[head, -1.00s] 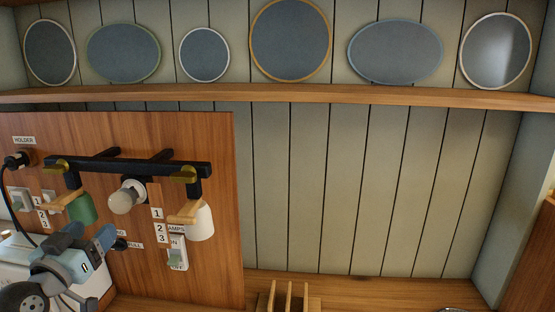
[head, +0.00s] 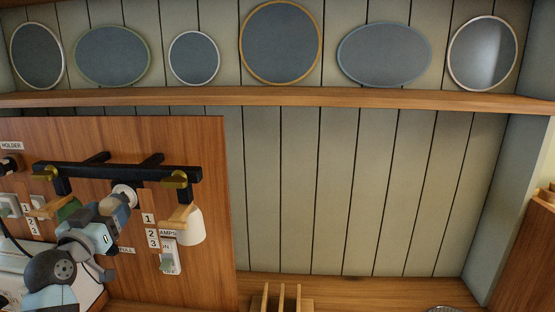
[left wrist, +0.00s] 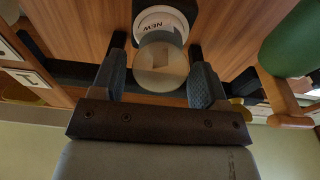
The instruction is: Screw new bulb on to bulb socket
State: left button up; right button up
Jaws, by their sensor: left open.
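The pale round bulb (head: 110,204) sits at the middle lamp position on the wooden board, partly hidden by my left gripper. In the left wrist view the bulb (left wrist: 160,68) lies between the two fingers, in front of a white ring marked "NEW" (left wrist: 160,22). The white socket ring (head: 124,193) shows just behind the gripper in the head view. My left gripper (head: 114,207) is open, with one finger on each side of the bulb; gaps show beside the bulb in the left wrist view (left wrist: 158,52). My right gripper is not in view.
A black bar (head: 130,172) with brass fittings crosses above the bulb. A green shade (head: 70,210) is left of it and a white shade (head: 191,226) right. A switch (head: 168,262) is below. A slotted wooden rack (head: 282,300) stands at the bottom. The panelled wall right is clear.

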pick_arm(q)
jog(key=shift+c, duration=0.2)
jog(key=c, duration=0.3)
dwell(0.3)
jog(key=shift+w, duration=0.1)
jog(key=m, duration=0.3)
jog(key=shift+a+h+b, duration=0.1)
jog(key=shift+h+b, duration=0.2)
jog(key=shift+b, duration=0.05)
jog(key=m, duration=0.3)
jog(key=shift+m+h, duration=0.3)
jog(key=shift+m, duration=0.1)
jog(key=o, duration=0.7)
